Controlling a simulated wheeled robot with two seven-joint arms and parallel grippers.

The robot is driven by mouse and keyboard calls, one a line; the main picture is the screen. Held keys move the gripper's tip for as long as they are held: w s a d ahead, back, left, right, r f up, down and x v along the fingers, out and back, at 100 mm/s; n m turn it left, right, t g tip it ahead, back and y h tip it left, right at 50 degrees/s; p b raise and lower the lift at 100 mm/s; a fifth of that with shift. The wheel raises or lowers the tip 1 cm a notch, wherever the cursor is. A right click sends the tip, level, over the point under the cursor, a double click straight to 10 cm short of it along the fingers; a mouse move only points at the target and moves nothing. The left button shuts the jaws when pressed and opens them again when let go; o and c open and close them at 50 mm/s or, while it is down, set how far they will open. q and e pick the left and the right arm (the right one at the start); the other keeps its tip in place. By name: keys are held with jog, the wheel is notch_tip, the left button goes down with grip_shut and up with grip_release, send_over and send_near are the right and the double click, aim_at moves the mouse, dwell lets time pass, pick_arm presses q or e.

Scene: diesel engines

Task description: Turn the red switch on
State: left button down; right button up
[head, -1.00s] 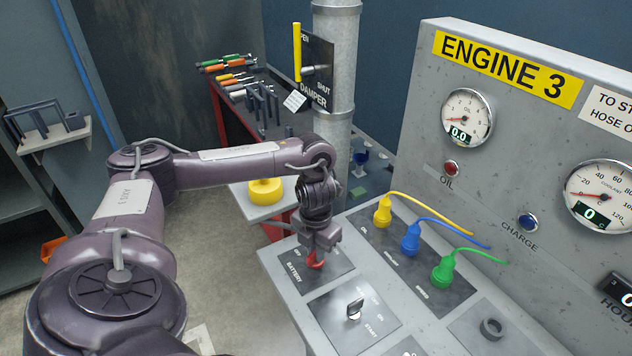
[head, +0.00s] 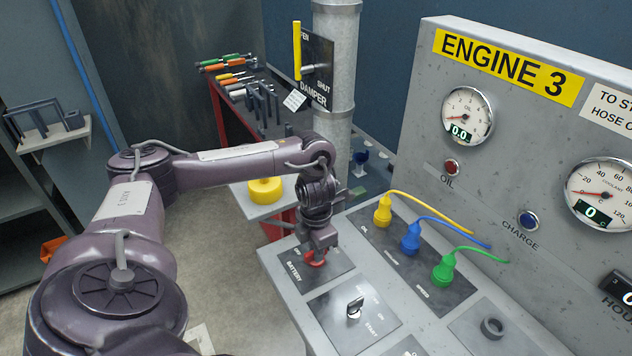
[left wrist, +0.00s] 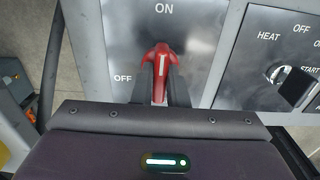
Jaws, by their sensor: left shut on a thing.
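The red switch (head: 316,259) sits on the dark BATTERY plate (head: 328,277) at the left end of the sloping grey panel. In the left wrist view the red switch (left wrist: 160,66) has a white line on its handle, which points up towards the ON mark; OFF is printed to its left. My left gripper (head: 314,252) comes down over the switch. In the left wrist view its two dark fingers (left wrist: 160,88) stand on either side of the red handle, shut on it. The lower part of the handle is hidden by the gripper body. My right gripper is not in view.
A key switch (head: 355,308) is on the plate beside the battery plate. Yellow (head: 382,212), blue (head: 410,240) and green (head: 443,270) plugs with cables stand further along. The upright ENGINE 3 gauge panel (head: 540,130) rises on the right.

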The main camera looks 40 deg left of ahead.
pick_arm(q)
jog(key=shift+w+r, duration=0.1)
jog(key=c, duration=1.4)
grip_release()
jog(key=shift+c, duration=0.2)
notch_tip(320, 180, up, 8)
jog(key=p, duration=0.4)
